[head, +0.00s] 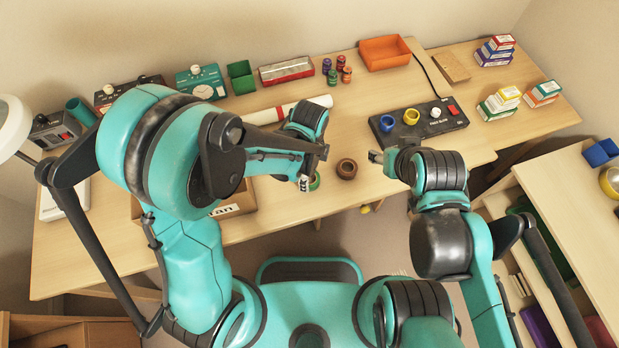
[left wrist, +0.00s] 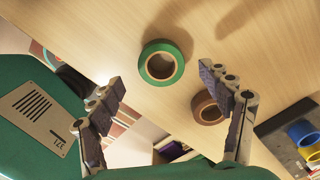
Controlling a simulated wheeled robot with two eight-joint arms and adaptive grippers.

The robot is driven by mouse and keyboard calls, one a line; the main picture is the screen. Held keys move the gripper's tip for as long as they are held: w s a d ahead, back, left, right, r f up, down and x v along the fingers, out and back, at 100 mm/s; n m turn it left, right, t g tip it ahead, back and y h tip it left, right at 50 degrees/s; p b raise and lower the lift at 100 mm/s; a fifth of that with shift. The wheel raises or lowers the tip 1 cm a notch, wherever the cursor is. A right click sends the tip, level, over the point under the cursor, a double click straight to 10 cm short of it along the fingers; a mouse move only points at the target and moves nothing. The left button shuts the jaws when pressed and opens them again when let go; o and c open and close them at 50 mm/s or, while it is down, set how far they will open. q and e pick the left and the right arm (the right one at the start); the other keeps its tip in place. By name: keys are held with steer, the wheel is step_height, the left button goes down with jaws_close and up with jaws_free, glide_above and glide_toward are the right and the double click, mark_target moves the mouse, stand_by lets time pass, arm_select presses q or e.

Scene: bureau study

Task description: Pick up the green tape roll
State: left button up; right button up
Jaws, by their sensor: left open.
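The green tape roll (left wrist: 181,60) lies flat on the wooden desk. In the left wrist view it sits between and beyond the two fingers of my left gripper (left wrist: 165,86), with no finger touching it. In the head view only part of the green roll (head: 316,182) shows, beside and partly behind the fingers of my left gripper (head: 314,168). My left gripper is open and empty above the desk. My right gripper (head: 378,157) is over the desk's front part, to the right; its finger opening is too small to judge.
A brown tape roll (head: 347,175) lies close to the right of the green one. A black control box (head: 418,125) with blue and yellow rings stands farther right. A cardboard box (head: 236,204) is partly hidden behind my left arm. The desk's front edge is near.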

mark_target(311, 182)
arm_select(q)
steer(key=f, duration=0.1)
steer(key=f+b, duration=0.1)
steer(key=f, duration=0.2)
steer(key=shift+d+f+b, duration=0.1)
steer(key=shift+d+b, duration=0.15)
steer(key=shift+b, duration=0.1)
steer(key=shift+c, duration=0.9)
steer(key=c, duration=1)
steer(key=shift+c, duration=0.2)
